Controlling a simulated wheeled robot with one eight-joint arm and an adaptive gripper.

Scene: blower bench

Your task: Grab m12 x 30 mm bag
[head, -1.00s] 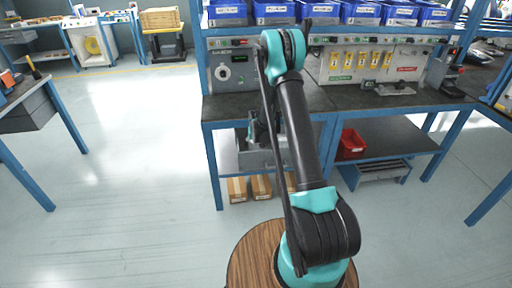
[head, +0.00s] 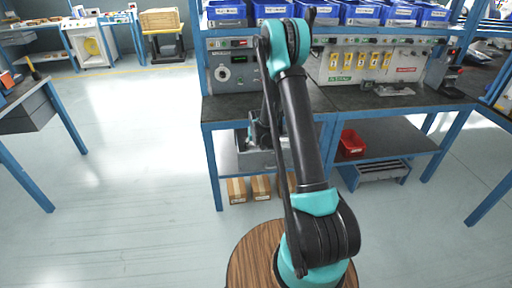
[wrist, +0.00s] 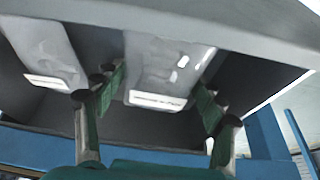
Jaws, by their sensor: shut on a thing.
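In the wrist view, a clear, greyish bag (wrist: 165,68) with a white label lies between the two green-padded fingers of my gripper (wrist: 158,92). My gripper is shut on this bag, one finger at each side of it. The label print is too small to read, so I cannot tell if it is the M12 x 30 mm bag. A second clear bag (wrist: 42,45) with a white label is to the left, outside the fingers. In the head view my gripper is hidden behind my arm.
Around the bags are dark grey walls and a pale grey edge (wrist: 200,22), with blue surfaces (wrist: 268,140) nearby. In the head view, a row of blue bins (head: 362,12) stands above the bench. A red bin (head: 352,142) sits on the lower shelf.

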